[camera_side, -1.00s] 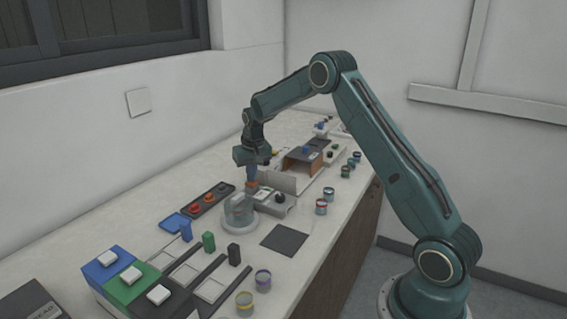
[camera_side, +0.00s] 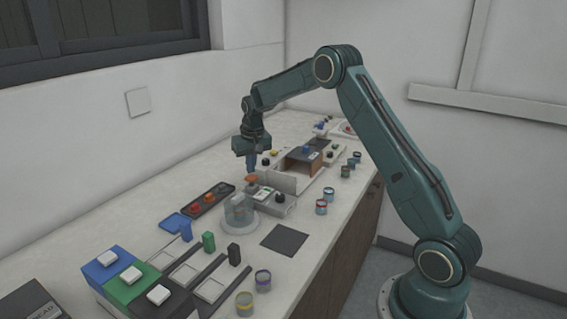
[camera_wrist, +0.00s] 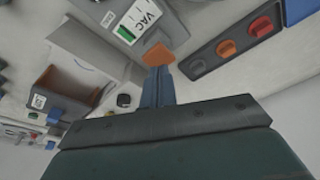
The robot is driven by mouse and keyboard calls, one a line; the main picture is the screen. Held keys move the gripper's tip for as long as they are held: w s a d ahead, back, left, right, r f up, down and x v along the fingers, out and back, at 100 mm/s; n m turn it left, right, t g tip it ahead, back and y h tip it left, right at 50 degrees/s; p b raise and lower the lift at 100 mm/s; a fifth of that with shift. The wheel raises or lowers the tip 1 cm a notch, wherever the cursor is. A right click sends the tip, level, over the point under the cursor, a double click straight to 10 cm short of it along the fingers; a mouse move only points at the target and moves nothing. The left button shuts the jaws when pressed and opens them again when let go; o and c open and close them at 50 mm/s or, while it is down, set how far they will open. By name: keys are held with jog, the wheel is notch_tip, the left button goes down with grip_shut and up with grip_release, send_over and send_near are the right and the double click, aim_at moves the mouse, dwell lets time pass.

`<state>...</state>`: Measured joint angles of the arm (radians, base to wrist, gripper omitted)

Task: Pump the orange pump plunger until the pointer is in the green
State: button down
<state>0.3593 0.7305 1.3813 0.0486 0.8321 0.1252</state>
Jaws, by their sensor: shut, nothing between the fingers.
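The orange pump plunger (camera_side: 252,179) stands on the grey pump unit beside the clear round chamber (camera_side: 239,212). My gripper (camera_side: 251,172) points down with its blue fingers closed, directly over the plunger. In the wrist view the fingertips (camera_wrist: 158,70) reach the near edge of the orange plunger (camera_wrist: 158,55); I cannot tell whether they touch it. The gauge marked VAC (camera_wrist: 138,22) has a white face with a green band. Its pointer is too small to read.
A dark tray with orange and red knobs (camera_side: 207,199) lies to the left. A dark square mat (camera_side: 285,238) lies to the front right. Small cans (camera_side: 321,207) stand along the right edge. Behind the pump is a brown and grey box unit (camera_side: 303,160).

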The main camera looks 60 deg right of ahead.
jog(key=shift+r, duration=0.15)
jog(key=shift+r, duration=2.35)
jog(key=shift+r, duration=0.1)
jog(key=s+a+r+n+t, duration=0.2)
jog(key=s+a+r+n, duration=0.1)
jog(key=s+a+r, duration=1.2)
jog(key=s+a+f+n, duration=0.1)
jog(key=s+a+f, duration=0.1)
jog(key=s, duration=0.9)
jog(key=s+a+f+n+t+y, duration=0.1)
jog(key=s+a, duration=0.3)
jog(key=s, duration=0.7)
jog(key=shift+a+f+n+t, duration=0.3)
jog(key=shift+f+n, duration=0.15)
jog(key=shift+n, duration=0.05)
